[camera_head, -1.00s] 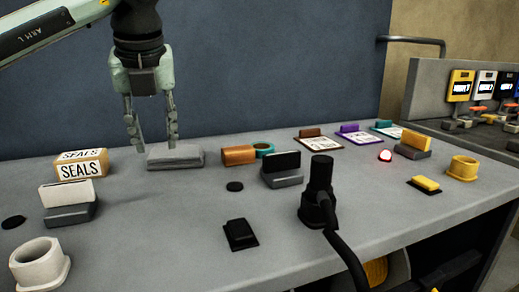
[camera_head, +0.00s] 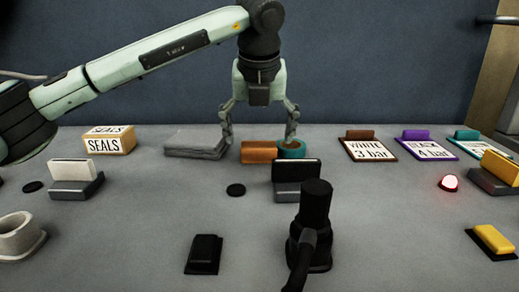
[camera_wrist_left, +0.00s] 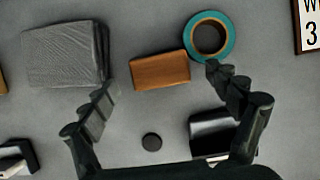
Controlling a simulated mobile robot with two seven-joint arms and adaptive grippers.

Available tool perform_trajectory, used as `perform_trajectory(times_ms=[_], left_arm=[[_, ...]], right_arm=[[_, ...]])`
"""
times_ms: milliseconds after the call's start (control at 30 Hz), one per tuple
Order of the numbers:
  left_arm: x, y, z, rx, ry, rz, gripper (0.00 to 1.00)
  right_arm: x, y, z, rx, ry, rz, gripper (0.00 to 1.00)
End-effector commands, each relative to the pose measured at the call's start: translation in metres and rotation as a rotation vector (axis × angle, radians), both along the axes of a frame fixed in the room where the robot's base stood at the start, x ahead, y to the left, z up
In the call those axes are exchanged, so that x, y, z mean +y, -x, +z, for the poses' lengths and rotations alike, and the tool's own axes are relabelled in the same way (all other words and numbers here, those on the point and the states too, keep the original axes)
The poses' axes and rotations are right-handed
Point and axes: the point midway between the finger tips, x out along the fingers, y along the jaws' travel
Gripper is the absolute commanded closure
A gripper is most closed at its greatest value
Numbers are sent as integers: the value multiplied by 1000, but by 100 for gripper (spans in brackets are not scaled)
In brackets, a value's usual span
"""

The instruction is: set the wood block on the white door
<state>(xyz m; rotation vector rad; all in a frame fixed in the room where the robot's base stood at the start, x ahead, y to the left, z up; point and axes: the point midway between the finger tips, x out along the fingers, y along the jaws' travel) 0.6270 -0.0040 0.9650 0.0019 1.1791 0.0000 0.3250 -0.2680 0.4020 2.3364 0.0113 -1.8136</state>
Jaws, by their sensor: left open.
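The wood block (camera_head: 259,152) is a small orange-brown block lying at the back of the grey bench. My left gripper (camera_head: 259,138) is open above it, fingers pointing down, one toward each end. In the left wrist view, the wood block (camera_wrist_left: 160,71) lies between the open fingers (camera_wrist_left: 160,82), with no visible contact. The white door (camera_head: 70,170) is a small white panel standing on a grey base at the left of the bench. My right gripper is not in view.
A teal tape roll (camera_head: 292,149) sits close to the block's right end. A grey wrapped slab (camera_head: 195,144) lies to its left. A black-fronted holder (camera_head: 297,172) and an upright black fitting with a cable (camera_head: 314,215) stand nearer. The SEALS box (camera_head: 108,140) is behind the white door.

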Motion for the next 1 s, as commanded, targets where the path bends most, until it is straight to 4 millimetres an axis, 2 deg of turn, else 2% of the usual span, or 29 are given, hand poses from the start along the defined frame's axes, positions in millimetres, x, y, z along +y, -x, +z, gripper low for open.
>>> perform_trajectory(times_ms=[133, 400, 900, 1000], left_arm=[[0, -7, -15, 1, 0, 1, 11], [0, -8, -19, -1, 1, 0, 11], [0, -8, -18, -1, 0, 0, 70], [0, -8, -18, -1, 0, 0, 70]], right_arm=[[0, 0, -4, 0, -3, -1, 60], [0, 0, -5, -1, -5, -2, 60], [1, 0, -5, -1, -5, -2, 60], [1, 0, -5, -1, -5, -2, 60]])
